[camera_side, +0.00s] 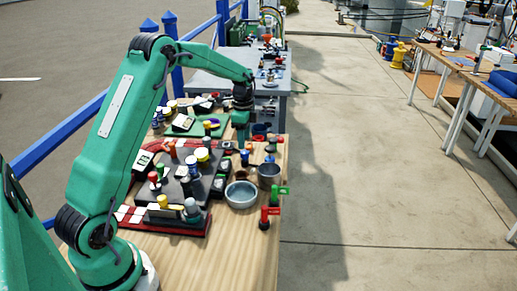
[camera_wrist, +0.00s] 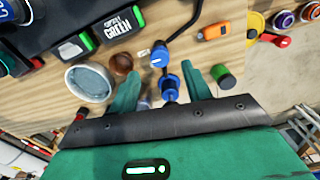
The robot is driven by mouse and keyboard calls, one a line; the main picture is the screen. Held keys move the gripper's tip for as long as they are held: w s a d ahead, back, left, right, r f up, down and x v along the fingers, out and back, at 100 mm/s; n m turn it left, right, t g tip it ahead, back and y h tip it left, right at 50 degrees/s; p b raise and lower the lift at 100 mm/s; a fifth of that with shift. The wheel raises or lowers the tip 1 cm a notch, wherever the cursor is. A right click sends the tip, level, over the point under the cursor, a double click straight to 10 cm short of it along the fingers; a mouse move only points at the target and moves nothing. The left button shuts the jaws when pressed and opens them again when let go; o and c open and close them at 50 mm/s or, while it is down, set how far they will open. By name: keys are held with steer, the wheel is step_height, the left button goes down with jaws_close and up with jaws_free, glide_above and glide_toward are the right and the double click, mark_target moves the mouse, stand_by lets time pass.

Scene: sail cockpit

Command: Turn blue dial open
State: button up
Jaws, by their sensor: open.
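The blue dial (camera_wrist: 160,57) has a white mark on its face and shows in the wrist view just ahead of my fingers. A second blue part (camera_wrist: 173,82) is close to it on a dark stem. My gripper (camera_wrist: 176,74) is open, with one green finger to the left and one to the right of these blue parts. I see no contact with the dial. In the side view my gripper (camera_side: 240,138) points down over the far part of the wooden bench. Which small blue part there is the dial, I cannot tell.
Red and green valves (camera_side: 268,212) are close by. Panels with many knobs crowd the left. In the wrist view a green cap (camera_wrist: 228,82) is beside the right finger.

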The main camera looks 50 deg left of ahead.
mark_target(245, 152)
steer(key=shift+f, duration=2.55)
steer(key=c, duration=1)
